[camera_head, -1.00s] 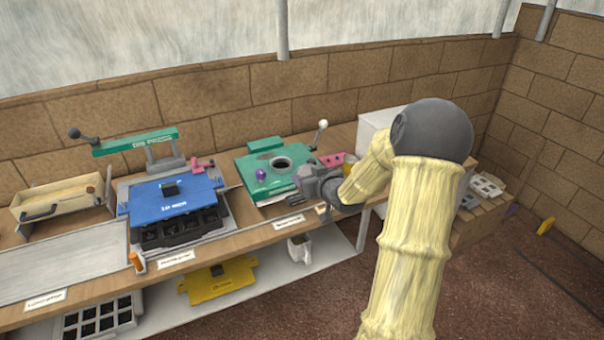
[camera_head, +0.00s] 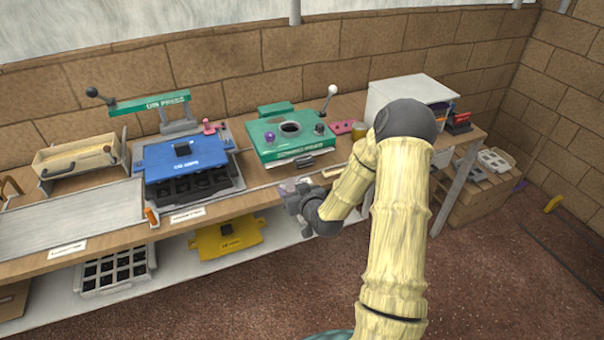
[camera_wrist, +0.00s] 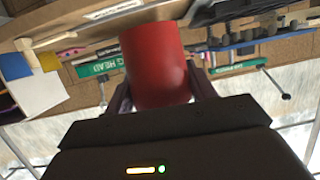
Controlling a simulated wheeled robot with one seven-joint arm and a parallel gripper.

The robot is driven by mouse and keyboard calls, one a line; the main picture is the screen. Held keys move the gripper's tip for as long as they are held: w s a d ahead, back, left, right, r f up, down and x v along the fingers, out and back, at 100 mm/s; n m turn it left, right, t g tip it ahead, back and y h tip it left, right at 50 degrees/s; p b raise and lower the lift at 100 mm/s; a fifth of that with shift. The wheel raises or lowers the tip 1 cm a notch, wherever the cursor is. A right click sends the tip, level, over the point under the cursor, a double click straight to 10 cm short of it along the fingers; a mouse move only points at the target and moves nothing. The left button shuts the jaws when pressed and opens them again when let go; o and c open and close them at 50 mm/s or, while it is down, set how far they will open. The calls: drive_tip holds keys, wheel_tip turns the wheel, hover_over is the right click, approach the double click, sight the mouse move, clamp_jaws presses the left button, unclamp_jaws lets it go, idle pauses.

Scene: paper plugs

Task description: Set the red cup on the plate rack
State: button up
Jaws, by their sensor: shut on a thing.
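The red cup (camera_wrist: 157,65) fills the middle of the wrist view, between the two fingers of my gripper (camera_wrist: 160,92), which is shut on it. In the head view my gripper (camera_head: 290,192) is at the front edge of the bench, below and in front of the green press. The cup cannot be made out there. I cannot tell for sure which thing is the plate rack; a yellow plate (camera_head: 226,238) lies on the lower shelf, left of and below my gripper.
The bench holds a green press (camera_head: 291,135), a blue plate (camera_head: 183,157) over a black tray, a tan box (camera_head: 78,160) and a white cabinet (camera_head: 392,97). A white crate (camera_head: 114,270) stands on the lower shelf. The floor in front is clear.

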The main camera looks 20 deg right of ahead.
drive_tip(key=s+a+f+h, duration=0.1)
drive_tip(key=s+a+f, duration=0.6)
drive_tip(key=f, duration=0.4)
drive_tip(key=shift+s+f+m, duration=0.15)
drive_tip(key=shift+f+m, duration=0.05)
drive_tip(key=shift+m, duration=0.2)
